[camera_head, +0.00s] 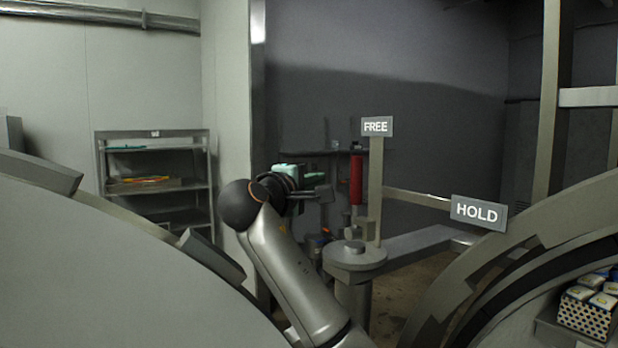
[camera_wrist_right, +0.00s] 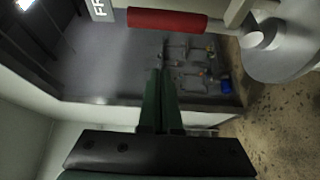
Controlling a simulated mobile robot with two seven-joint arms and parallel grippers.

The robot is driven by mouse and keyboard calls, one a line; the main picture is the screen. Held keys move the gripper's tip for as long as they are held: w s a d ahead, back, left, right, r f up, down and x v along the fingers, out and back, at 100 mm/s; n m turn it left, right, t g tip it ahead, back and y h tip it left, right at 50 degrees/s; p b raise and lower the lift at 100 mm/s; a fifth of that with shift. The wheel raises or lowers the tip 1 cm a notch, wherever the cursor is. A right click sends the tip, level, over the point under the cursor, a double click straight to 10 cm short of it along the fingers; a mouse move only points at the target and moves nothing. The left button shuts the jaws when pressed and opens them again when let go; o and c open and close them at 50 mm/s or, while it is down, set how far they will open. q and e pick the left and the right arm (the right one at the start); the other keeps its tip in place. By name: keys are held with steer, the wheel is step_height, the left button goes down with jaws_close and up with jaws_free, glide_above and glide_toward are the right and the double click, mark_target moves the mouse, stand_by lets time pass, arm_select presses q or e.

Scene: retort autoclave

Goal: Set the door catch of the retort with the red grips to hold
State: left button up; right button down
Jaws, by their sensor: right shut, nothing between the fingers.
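The red grip (camera_head: 356,180) of the door catch stands upright just left of the post that carries the FREE plate (camera_head: 376,127). The HOLD plate (camera_head: 480,211) is on a side arm at lower right, away from the grip. A round grey hub (camera_head: 355,256) is below the grip. In the wrist view the red grip (camera_wrist_right: 167,20) lies across the top, beside part of the FREE plate (camera_wrist_right: 100,9). My right gripper (camera_head: 326,192) is shut and empty, just left of the grip; its fingers (camera_wrist_right: 160,72) show apart from it. My left gripper is not in view.
Large curved grey retort parts fill the lower left and right. Patterned boxes (camera_head: 587,308) sit inside the right one. A shelf rack (camera_head: 153,186) stands at the back left. The grey wall column (camera_head: 228,130) rises behind my right arm.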

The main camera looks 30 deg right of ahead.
mark_target(356, 194)
steer(key=d, duration=0.1)
steer(key=d+p, duration=0.1)
steer(key=d, duration=0.3)
steer(key=shift+s+d+p, duration=0.15)
steer(key=shift+s+p, duration=0.2)
steer(key=shift+s, duration=0.05)
steer(key=shift+f, duration=0.1)
